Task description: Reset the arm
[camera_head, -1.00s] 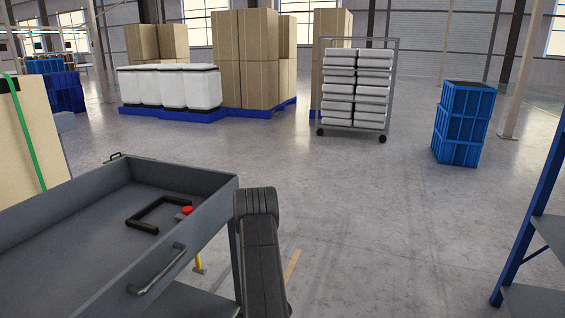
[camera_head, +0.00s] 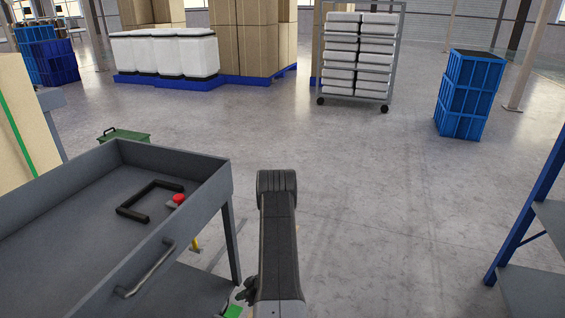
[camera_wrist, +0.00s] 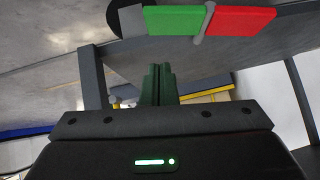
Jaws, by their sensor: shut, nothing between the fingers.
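My arm (camera_head: 277,235) stands up at the lower middle of the head view, to the right of a grey cart. My gripper (camera_wrist: 157,72) shows in the wrist view as two dark green fingers pressed together, with nothing between them. In the head view the gripper's fingers cannot be made out clearly. Beyond the fingers in the wrist view are a green panel (camera_wrist: 176,20) and a red panel (camera_wrist: 243,21), side by side and apart from the fingers.
The grey cart (camera_head: 185,185) at left holds a black U-shaped bracket (camera_head: 133,213) and a red button (camera_head: 179,198). A blue-framed shelf (camera_head: 535,215) stands at right. Blue crates (camera_head: 466,95) and a rack of white boxes (camera_head: 358,60) stand farther back. The middle floor is clear.

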